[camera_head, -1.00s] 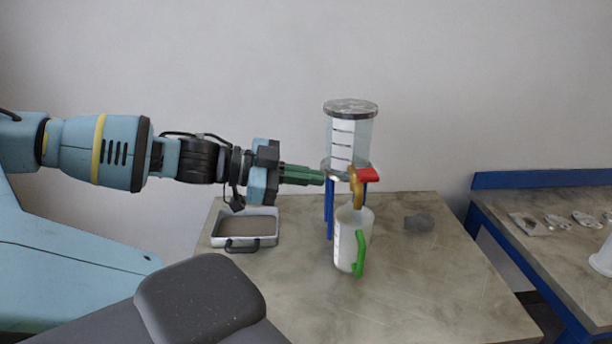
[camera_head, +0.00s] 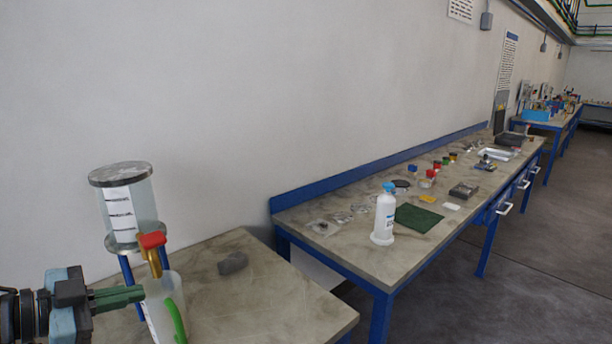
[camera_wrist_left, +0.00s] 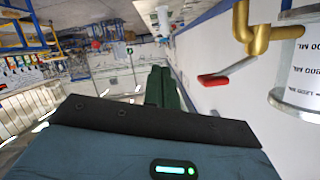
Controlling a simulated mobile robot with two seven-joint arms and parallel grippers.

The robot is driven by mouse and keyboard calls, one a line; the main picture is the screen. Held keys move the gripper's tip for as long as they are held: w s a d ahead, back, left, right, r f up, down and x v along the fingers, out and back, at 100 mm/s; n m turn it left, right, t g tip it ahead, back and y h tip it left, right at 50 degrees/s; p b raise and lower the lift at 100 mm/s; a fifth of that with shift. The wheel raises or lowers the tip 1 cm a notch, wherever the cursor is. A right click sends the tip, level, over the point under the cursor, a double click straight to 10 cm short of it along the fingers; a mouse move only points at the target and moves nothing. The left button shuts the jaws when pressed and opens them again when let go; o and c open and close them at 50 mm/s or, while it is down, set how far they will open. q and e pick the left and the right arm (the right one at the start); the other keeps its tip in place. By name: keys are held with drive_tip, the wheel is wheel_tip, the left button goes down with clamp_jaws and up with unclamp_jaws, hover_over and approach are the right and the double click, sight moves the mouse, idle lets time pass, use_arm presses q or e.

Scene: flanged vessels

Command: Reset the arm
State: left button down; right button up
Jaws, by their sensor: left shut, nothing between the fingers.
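My left gripper (camera_head: 141,294) comes in from the lower left of the head view with its green fingers closed together and empty. In the left wrist view, the closed green fingers (camera_wrist_left: 163,88) point away from the camera. A flanged vessel (camera_head: 126,208) with a clear graduated body stands on blue legs at the left. A brass valve with a red handle (camera_head: 151,240) sits at its base; the red handle also shows in the left wrist view (camera_wrist_left: 213,80). A white jug (camera_head: 157,297) with a green handle stands below the valve, partly behind the fingertips. My right gripper is not in view.
A grey lump (camera_head: 233,263) lies on the near table (camera_head: 270,300). A long blue-edged bench (camera_head: 345,248) to the right carries a white bottle (camera_head: 384,218), a dark green mat (camera_head: 418,217) and several small items. A gap separates the tables.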

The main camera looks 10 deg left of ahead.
use_arm(q)
drive_tip(key=s+d+f+n+g+y, duration=0.1)
drive_tip(key=s+d+f+n+y, duration=0.1)
drive_tip(key=d+f, duration=0.6)
drive_tip(key=s+d+f+n+y, duration=0.1)
drive_tip(key=d+f, duration=0.4)
drive_tip(key=f, duration=0.5)
drive_tip(key=s+a+f+n+g+y, duration=0.1)
drive_tip(key=s+f+n+g+y, duration=0.25)
drive_tip(key=s+f, duration=0.55)
drive_tip(key=s+a+f+n+g+y, duration=0.15)
drive_tip(key=s+f+n+g, duration=0.3)
drive_tip(key=s, duration=0.85)
drive_tip(key=w+d+f+m+t+h, duration=0.1)
drive_tip(key=w+d+f+t, duration=0.1)
drive_tip(key=w+f+t, duration=0.4)
wheel_tip(320, 180, down, 4)
drive_tip(key=shift+w+d+f+t, duration=0.2)
drive_tip(key=shift+d+t, duration=0.2)
drive_tip(key=shift+t, duration=0.1)
